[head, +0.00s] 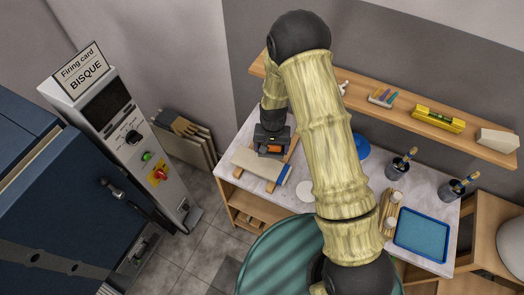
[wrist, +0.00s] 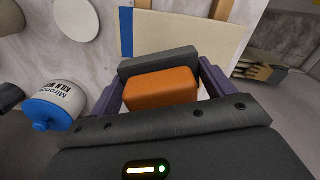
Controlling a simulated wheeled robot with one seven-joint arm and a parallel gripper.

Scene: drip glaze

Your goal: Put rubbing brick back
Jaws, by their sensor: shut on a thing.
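My gripper (head: 272,146) is shut on an orange block, which I take to be the rubbing brick (wrist: 160,92); its orange face also shows in the head view (head: 275,149). In the wrist view the brick sits between the two purple-grey fingers, with a dark grey part along its far side. I cannot tell whether that grey part belongs to the brick. The gripper is at the left end of the worktable (head: 237,188), over or close to the far edge of a cream board with a blue stripe (head: 257,167). Contact with the board is unclear.
The board lies across wooden strips. A blue-lidded jar (wrist: 57,105), brush cups (head: 398,167) and a blue tray (head: 423,236) stand on the table.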

